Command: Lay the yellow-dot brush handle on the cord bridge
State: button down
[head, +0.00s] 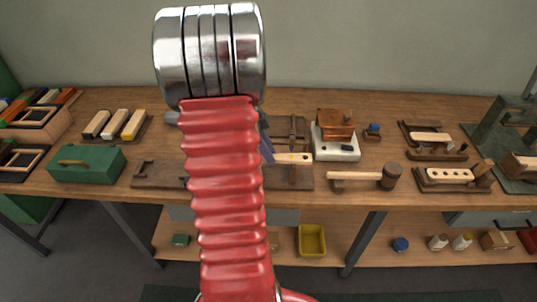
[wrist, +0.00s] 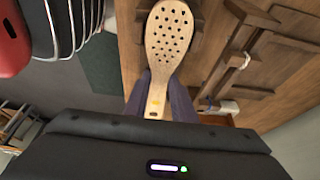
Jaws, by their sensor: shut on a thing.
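The pale wooden brush handle (wrist: 168,35), with rows of dark holes in its wide head and a small yellow mark near its neck, is held in my gripper (wrist: 160,88). The two dark fingers are shut on its narrow part. In the head view the handle (head: 291,158) sticks out to the right of my gripper (head: 266,147), by a dark wooden fixture (head: 293,128) that looks like the cord bridge. The fixture's dark wooden bars (wrist: 262,22) lie right of the handle in the wrist view. I cannot tell whether handle and fixture touch. My arm hides the fixture's left part.
A green box (head: 87,164) and several blocks on a tray (head: 145,135) are at the left. Brush holders (head: 452,178) are at the right.

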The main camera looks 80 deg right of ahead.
jog(key=shift+f, duration=0.35)
dwell(0.3)
jog(key=c, duration=1.4)
grip_release()
jog(key=o, duration=0.4)
jog(key=shift+w+r, duration=0.15)
jog(key=shift+v, duration=3.9)
